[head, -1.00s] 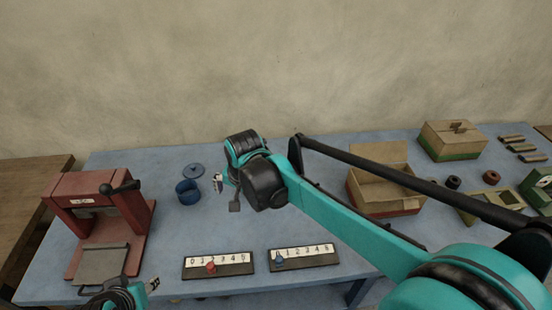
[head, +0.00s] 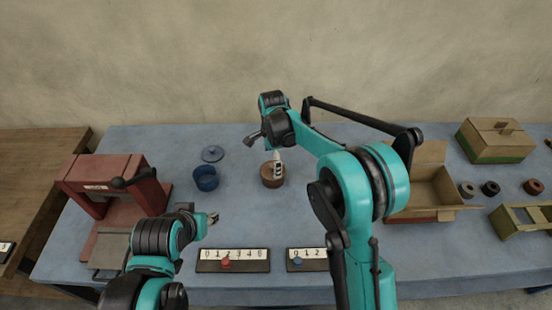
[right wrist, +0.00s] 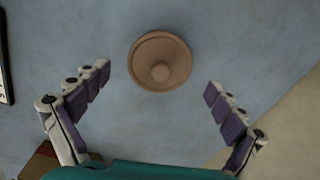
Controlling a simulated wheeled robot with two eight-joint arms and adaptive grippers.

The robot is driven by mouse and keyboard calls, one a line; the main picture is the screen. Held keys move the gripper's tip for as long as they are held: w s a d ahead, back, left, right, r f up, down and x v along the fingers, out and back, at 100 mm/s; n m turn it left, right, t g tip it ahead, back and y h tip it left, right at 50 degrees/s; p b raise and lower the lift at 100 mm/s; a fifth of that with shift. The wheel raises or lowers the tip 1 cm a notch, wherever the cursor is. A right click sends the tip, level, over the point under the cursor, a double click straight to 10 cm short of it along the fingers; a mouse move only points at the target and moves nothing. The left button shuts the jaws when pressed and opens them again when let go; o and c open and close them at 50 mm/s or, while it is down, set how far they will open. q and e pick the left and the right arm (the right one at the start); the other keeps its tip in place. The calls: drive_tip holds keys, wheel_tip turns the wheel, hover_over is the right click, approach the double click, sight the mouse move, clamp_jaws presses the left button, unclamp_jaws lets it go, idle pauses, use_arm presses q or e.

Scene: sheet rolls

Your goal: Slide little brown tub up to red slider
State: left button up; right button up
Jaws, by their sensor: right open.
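The little brown tub (head: 269,181) stands on the blue table, right of the blue pot. In the right wrist view the tub (right wrist: 148,49) shows from above as a round brown top with a central knob. My right gripper (head: 279,163) is over the tub in the head view. Its fingers (right wrist: 158,78) are spread wide, with the tub ahead between them and apart from both. The red slider (head: 226,262) sits on a numbered strip (head: 233,269) near the table's front edge. My left gripper (head: 210,218) is above the table behind that strip; its jaw state is unclear.
A blue pot (head: 205,179) and its blue lid (head: 213,153) are left of the tub. A red press (head: 104,185) stands at the left. A second numbered strip with a blue slider (head: 297,261) is partly behind my right arm. An open cardboard box (head: 432,192) is at right.

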sight(272, 174)
drive_tip(key=shift+f, duration=0.1)
wheel_tip(272, 174, down, 8)
drive_tip(key=b, duration=0.3)
drive_tip(key=shift+w+r, duration=0.1)
drive_tip(key=shift+r, duration=0.1)
drive_tip(key=c, duration=1.1)
